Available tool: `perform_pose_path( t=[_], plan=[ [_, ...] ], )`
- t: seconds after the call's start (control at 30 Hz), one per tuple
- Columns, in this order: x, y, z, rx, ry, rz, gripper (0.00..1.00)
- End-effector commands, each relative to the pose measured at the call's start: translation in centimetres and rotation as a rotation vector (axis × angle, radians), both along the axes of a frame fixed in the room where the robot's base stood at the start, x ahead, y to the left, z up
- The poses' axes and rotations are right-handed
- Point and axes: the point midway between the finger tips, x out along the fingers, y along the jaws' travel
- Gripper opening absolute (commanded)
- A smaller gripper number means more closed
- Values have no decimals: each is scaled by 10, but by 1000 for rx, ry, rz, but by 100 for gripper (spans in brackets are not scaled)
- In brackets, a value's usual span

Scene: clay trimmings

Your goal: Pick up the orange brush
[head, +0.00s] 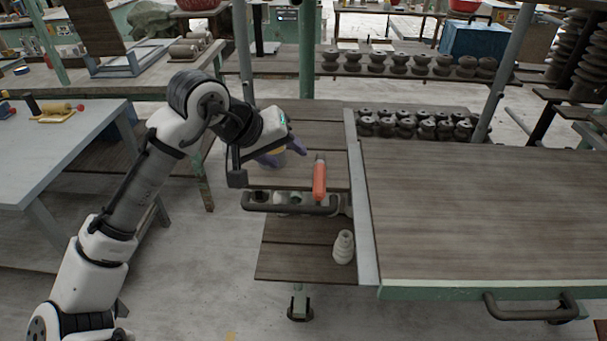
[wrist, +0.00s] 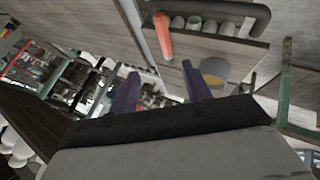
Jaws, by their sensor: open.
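The orange brush (head: 319,180) lies on the wooden shelf of the cart, close to its right side, with its long side running roughly front to back. It also shows in the wrist view (wrist: 163,37), at the top centre. My gripper (head: 286,154) has purple fingers and is to the left of the brush, apart from it. In the wrist view, my gripper (wrist: 160,88) has its two fingers spread with nothing held between them. The brush lies beyond the fingertips there.
A dark handle bar (head: 290,208) runs along the cart's front, with several pale cups behind it. A pale ribbed insulator (head: 343,247) stands on the lower shelf. A large wooden table (head: 480,215) is at the right, and a grey table (head: 55,150) at the left.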

Motion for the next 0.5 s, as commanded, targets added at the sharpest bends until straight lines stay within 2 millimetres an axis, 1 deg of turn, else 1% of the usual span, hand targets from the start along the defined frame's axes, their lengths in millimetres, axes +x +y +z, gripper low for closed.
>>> perform_pose_path(
  t=[0.03,0.1,0.17,0.27,0.5],
  plan=[
    [-8,-2,-3,0,38,-21,48],
    [-14,-4,-8,1,74,-42,48],
    [-15,-7,-12,1,88,-51,48],
    [-11,-14,-25,2,93,-53,48],
    [8,-35,-62,2,90,-51,48]
  ],
)
